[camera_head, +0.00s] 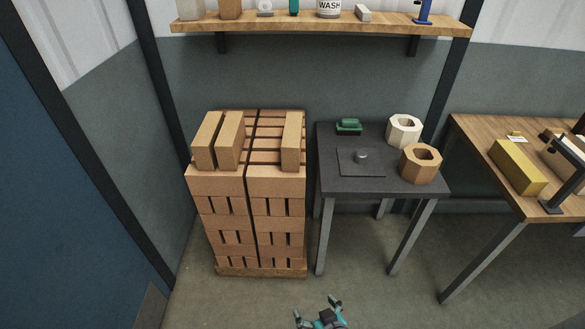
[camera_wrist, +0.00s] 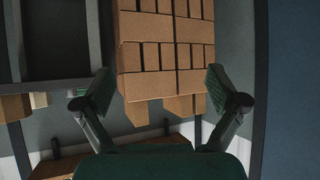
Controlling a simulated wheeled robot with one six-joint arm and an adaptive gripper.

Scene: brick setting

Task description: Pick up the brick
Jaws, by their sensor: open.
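A tall stack of orange-brown bricks (camera_head: 247,215) stands on a wooden base. Two loose bricks, a left one (camera_head: 205,140) and a second one (camera_head: 230,140), stand side by side on its top left. A third loose brick (camera_head: 291,140) stands on its top right. My gripper (camera_head: 317,309) is at the bottom of the head view, low in front of the stack and apart from it. In the wrist view my gripper (camera_wrist: 160,83) is open and empty, with the stack (camera_wrist: 162,58) upside down beyond the fingers. Parts of the loose bricks (camera_wrist: 136,112) show below it there.
A dark table (camera_head: 395,185) beside the stack holds a green item (camera_head: 348,126), a cream hollow block (camera_head: 404,130) and a brown one (camera_head: 421,163). A wooden workbench (camera_head: 480,140) is at right, a shelf (camera_head: 385,29) above. Floor (camera_head: 250,300) before the stack is clear.

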